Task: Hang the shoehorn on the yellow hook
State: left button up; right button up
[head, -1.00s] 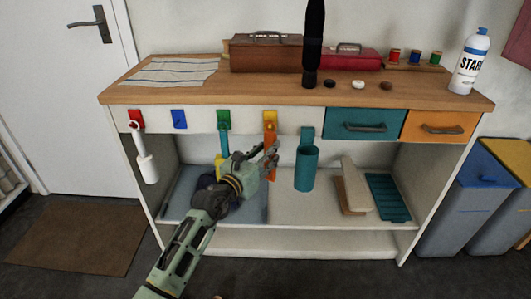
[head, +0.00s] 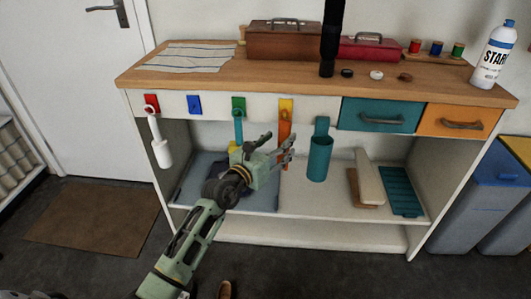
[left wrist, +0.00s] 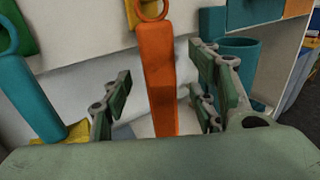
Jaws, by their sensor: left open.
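The orange shoehorn (head: 285,127) hangs upright under the yellow hook (head: 286,105) on the front of the bench. In the left wrist view the shoehorn (left wrist: 158,75) has a ring at its top, in front of the yellow plate (left wrist: 132,14). I cannot tell for sure that the peg passes through the ring. My left gripper (head: 284,153) is open in front of the shoehorn's lower part. In the left wrist view its fingers (left wrist: 160,98) stand apart on either side of the shoehorn, with visible gaps. My right gripper is not in view.
A white tool (head: 160,148) hangs at the red hook (head: 152,103), and a teal-handled one (head: 238,128) at the green hook (head: 238,106). The blue hook (head: 194,105) is bare. A teal cup (head: 319,158) hangs close right of my gripper. A shelf (head: 310,205) lies below.

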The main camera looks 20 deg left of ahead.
pick_arm(q)
jog(key=v, duration=1)
jog(key=shift+s, duration=0.4)
